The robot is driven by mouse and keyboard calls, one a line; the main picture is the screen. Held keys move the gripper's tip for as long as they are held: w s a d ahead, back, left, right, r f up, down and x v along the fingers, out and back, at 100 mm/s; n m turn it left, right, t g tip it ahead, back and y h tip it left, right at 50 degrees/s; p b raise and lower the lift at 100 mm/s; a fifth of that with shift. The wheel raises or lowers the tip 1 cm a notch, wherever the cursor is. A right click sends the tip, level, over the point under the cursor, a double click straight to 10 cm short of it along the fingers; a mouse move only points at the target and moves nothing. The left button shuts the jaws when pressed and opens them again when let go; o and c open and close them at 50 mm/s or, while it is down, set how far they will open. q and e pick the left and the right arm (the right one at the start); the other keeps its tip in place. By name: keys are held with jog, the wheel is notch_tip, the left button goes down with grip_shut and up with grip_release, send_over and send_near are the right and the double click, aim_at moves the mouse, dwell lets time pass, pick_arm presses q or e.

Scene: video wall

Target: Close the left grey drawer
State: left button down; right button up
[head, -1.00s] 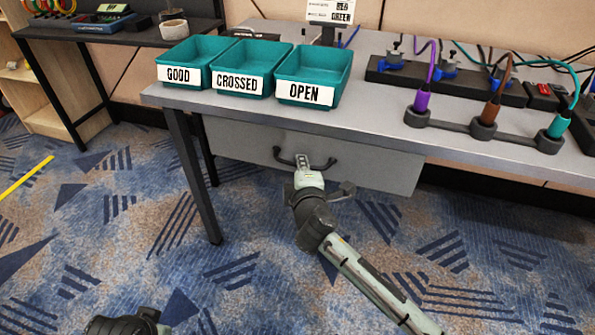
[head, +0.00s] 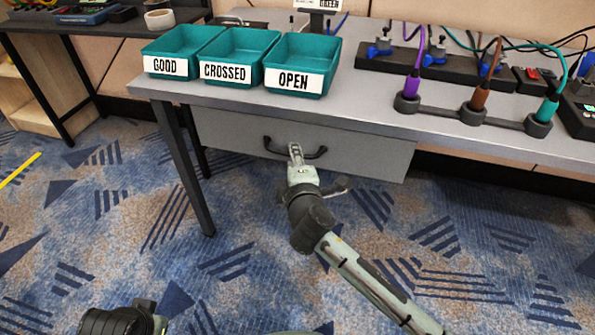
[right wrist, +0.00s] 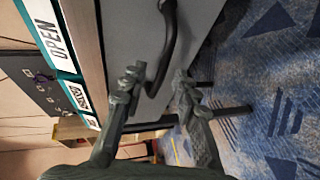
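The grey drawer (head: 225,132) sits under the grey table, and its front looks about flush with the table's front edge. Its dark bar handle (head: 318,153) is at the middle of the front. My right gripper (head: 296,153) is at the handle in the head view. In the right wrist view its two fingers (right wrist: 160,88) are spread apart, with the handle (right wrist: 168,35) just beyond and between them; I cannot tell if they touch it. My left gripper (head: 130,318) is at the bottom left edge, mostly cut off, away from the drawer.
On the table (head: 375,110) stand teal trays marked GOOD (head: 165,67), CROSSED (head: 225,71) and OPEN (head: 293,81). Cable plugs and sockets (head: 470,115) are at the right. A table leg (head: 185,170) stands left of the drawer. The carpet in front is clear.

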jog(key=v, duration=0.9)
